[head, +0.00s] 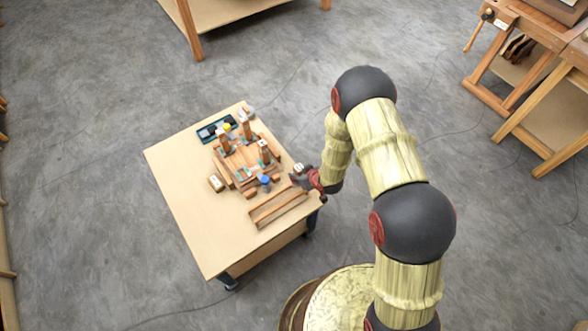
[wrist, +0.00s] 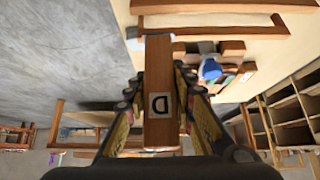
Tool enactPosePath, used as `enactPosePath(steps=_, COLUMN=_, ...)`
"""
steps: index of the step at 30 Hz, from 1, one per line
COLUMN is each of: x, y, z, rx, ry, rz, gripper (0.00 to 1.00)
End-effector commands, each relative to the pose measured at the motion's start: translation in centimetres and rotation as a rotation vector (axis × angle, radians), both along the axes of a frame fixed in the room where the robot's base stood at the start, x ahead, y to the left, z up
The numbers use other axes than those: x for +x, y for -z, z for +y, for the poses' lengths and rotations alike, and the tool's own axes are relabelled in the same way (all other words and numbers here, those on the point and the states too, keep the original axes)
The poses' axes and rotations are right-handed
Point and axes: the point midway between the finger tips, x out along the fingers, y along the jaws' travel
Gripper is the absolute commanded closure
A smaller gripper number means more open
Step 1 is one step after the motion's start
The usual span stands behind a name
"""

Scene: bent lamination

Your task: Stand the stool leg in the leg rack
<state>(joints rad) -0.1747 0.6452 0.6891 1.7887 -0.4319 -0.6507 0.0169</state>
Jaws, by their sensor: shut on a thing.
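My gripper (head: 301,174) is at the right edge of the small table, beside the wooden rack. In the wrist view my gripper (wrist: 160,95) is shut on a wooden stool leg (wrist: 158,65) with a white label marked "D". The leg's far end points toward the table. The leg rack (head: 238,165) stands on the table and holds several upright wooden legs (head: 246,128) with labels on their tops. Which rack places are free is too small to tell.
The table (head: 190,205) has bare room at its left and front. A long wooden tray (head: 278,207) lies near the front right edge. A dark teal tray (head: 217,128) sits at the back. A blue object (head: 265,180) and a loose labelled block (head: 216,183) are beside the rack.

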Motion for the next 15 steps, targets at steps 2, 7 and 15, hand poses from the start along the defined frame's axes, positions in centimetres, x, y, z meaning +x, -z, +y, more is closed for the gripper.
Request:
enactPosePath(steps=2, x=0.3, y=-0.2, z=0.1, rx=-0.009, ry=0.0, rz=0.009, gripper=1.0)
enactPosePath(steps=7, x=0.2, y=0.0, z=0.0, rx=-0.018, ry=0.001, rz=0.024, gripper=1.0)
enactPosePath(steps=15, x=0.1, y=1.8, z=0.0, rx=-0.019, ry=0.002, rz=0.026, gripper=1.0)
